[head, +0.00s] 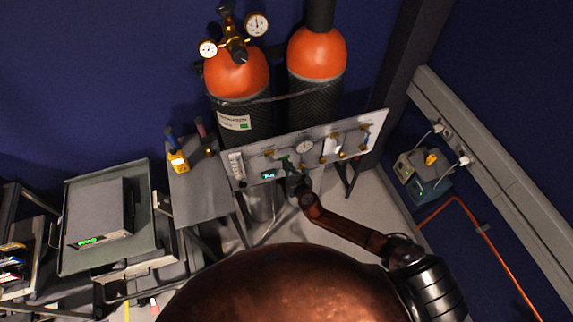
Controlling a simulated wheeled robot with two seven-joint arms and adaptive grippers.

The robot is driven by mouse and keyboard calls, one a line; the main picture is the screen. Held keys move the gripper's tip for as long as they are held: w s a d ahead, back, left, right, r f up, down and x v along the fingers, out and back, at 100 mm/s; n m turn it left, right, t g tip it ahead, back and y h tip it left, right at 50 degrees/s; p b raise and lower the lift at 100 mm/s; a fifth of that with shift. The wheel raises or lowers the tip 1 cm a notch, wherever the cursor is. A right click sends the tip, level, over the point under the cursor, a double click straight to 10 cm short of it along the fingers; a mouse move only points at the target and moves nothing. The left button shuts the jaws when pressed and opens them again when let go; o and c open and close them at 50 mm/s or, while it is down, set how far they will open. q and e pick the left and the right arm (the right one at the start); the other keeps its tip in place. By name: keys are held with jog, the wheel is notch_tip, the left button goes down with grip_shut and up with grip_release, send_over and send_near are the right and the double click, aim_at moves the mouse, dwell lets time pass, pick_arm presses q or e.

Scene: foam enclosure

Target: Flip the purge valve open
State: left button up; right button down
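A light grey gas panel (235,157) stands in front of two orange-topped cylinders. It carries a round gauge (304,147), a flowmeter (237,166), a small lit display (269,175) and several brass valves and fittings. A green part (285,159), perhaps a valve handle, is near the panel's middle. I cannot tell which valve is the purge valve. My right gripper (291,174) is at the panel's lower middle, just below the green part. Its fingers are small and dark, so contact and opening are unclear. My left gripper is out of view.
The gas cylinders (238,78) and (317,55) stand behind the panel. A grey side table (204,193) with a yellow meter (178,162) is to its left. A cart (75,262) with a boxed instrument is farther left. A wall rail (500,165) runs along the right.

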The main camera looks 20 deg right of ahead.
jog(key=shift+w+r, duration=0.1)
notch_tip(320, 180, down, 5)
jog(key=b, duration=0.4)
jog(key=p+v, duration=0.2)
jog(key=v, duration=0.8)
jog(key=shift+r, duration=0.4)
